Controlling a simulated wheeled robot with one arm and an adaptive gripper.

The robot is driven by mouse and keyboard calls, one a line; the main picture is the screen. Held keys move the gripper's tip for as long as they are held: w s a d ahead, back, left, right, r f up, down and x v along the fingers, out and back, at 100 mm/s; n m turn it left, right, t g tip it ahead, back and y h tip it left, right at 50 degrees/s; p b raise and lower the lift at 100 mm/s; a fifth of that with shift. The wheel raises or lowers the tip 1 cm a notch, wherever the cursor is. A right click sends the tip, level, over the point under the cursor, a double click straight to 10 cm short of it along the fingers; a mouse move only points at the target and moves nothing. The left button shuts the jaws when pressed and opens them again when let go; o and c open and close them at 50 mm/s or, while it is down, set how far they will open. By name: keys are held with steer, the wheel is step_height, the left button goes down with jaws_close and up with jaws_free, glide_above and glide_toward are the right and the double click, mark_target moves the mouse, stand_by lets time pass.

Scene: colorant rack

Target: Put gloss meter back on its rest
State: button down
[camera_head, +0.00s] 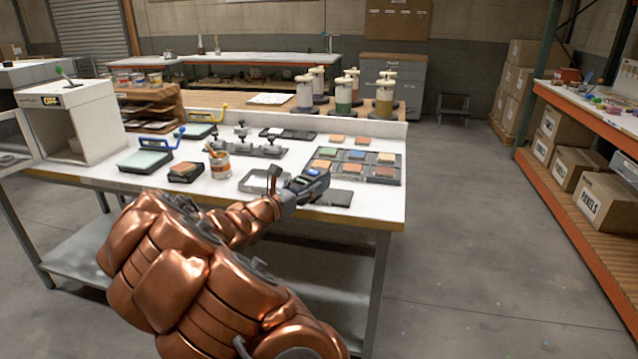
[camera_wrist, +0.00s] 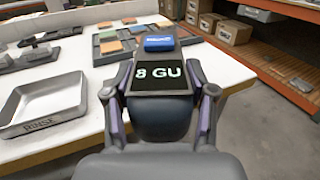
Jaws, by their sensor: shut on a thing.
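My gripper (camera_wrist: 163,105) is shut on the gloss meter (camera_wrist: 163,77), a dark block with a blue part on its far end and a screen reading "8 GU". The fingers press on its two sides. In the head view my gripper (camera_head: 297,193) holds the meter (camera_head: 314,173) over the front right of the white bench. A flat dark pad (camera_head: 335,198) lies on the bench just beyond and below it; I cannot tell whether this is the rest. In the wrist view the meter hides the bench directly under it.
A metal tray marked RINSE (camera_wrist: 38,122) lies left of the meter. A dark compartment tray (camera_head: 346,180) of coloured squares is behind it. A can of brushes (camera_head: 219,163) and a dark stand with knobs (camera_head: 258,150) are further left.

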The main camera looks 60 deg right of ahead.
steer(key=w+d, duration=0.1)
steer(key=d, duration=0.2)
steer(key=d+p, duration=0.1)
steer(key=d, duration=0.3)
steer(key=w+d+f, duration=0.1)
steer(key=d, duration=0.2)
steer(key=shift+w+d+p, duration=0.25)
steer(key=shift+w+p, duration=0.1)
steer(key=shift+p, duration=0.05)
steer(key=shift+f+p, duration=0.35)
steer(key=shift+f, duration=1.35)
steer(key=shift+f, duration=0.15)
steer(key=shift+c, duration=1.5)
jaws_free()
steer(key=a+b, duration=0.2)
steer(key=a, duration=1)
steer(key=shift+w, duration=0.2)
steer(key=shift+r, duration=0.2)
